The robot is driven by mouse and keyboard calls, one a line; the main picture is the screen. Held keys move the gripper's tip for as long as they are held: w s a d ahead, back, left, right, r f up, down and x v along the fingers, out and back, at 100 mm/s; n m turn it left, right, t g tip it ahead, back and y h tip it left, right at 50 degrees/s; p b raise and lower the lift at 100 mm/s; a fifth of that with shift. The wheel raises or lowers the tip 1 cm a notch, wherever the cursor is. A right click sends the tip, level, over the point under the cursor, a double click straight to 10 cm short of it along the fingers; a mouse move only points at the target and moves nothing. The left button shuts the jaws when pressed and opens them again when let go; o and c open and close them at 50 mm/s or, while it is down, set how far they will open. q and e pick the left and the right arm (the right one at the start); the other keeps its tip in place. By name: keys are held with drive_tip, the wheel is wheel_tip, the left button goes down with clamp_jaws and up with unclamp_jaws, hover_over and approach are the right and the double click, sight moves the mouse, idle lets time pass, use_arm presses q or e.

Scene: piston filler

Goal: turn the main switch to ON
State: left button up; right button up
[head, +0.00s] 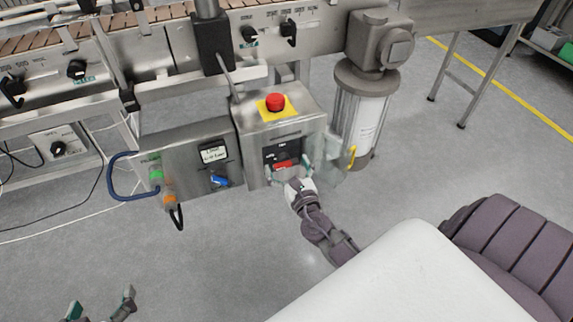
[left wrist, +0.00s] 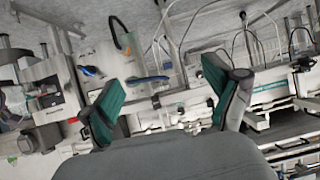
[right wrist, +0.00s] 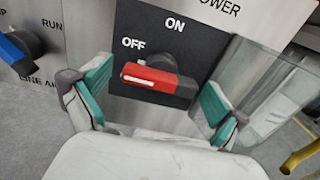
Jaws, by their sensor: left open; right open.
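The main switch (right wrist: 158,78) is a red and black handle on a black plate in the right wrist view. Its white-lined end points left, at the OFF label; ON is printed above it. It also shows small on the front of the steel box in the head view (head: 283,165). My right gripper (right wrist: 153,102) is open, with one green-padded finger on each side of the handle and gaps between. In the head view, it is at the box front (head: 287,171). My left gripper (head: 100,303) is open and empty at the bottom left, far from the switch.
A red emergency button (head: 275,102) on a yellow plate tops the steel box. A panel with a blue switch (head: 220,181) and a blue handle (head: 118,177) is left of it. A clear cylinder (head: 359,125) stands close on the right. The floor in front is clear.

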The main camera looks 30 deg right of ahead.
drive_tip(key=c, duration=1.2)
drive_tip(key=shift+o, duration=0.2)
drive_tip(key=m+b, duration=0.2)
drive_tip(key=m, duration=0.2)
drive_tip(key=shift+f+m, duration=0.1)
drive_tip(key=shift+m, duration=0.3)
drive_tip(key=m+b, duration=0.2)
drive_tip(key=m, duration=0.4)
drive_tip(key=shift+a, duration=0.1)
drive_tip(key=m, duration=0.3)
drive_tip(key=shift+b, duration=0.4)
drive_tip(key=shift+r+m, duration=0.2)
drive_tip(key=shift+m, duration=1)
use_arm(q)
wheel_tip(320, 180, up, 18)
drive_tip(key=d+t+h, duration=0.2)
drive_tip(key=t+h, duration=0.2)
drive_tip(key=t, duration=0.8)
drive_tip(key=shift+w+d+f+m, duration=0.25)
drive_tip(key=shift+w+d+m, duration=0.05)
drive_tip(key=shift+d, duration=0.05)
use_arm(e)
drive_tip(key=shift+m, duration=0.9)
drive_tip(key=o, duration=1.2)
drive_tip(key=shift+c, duration=0.2)
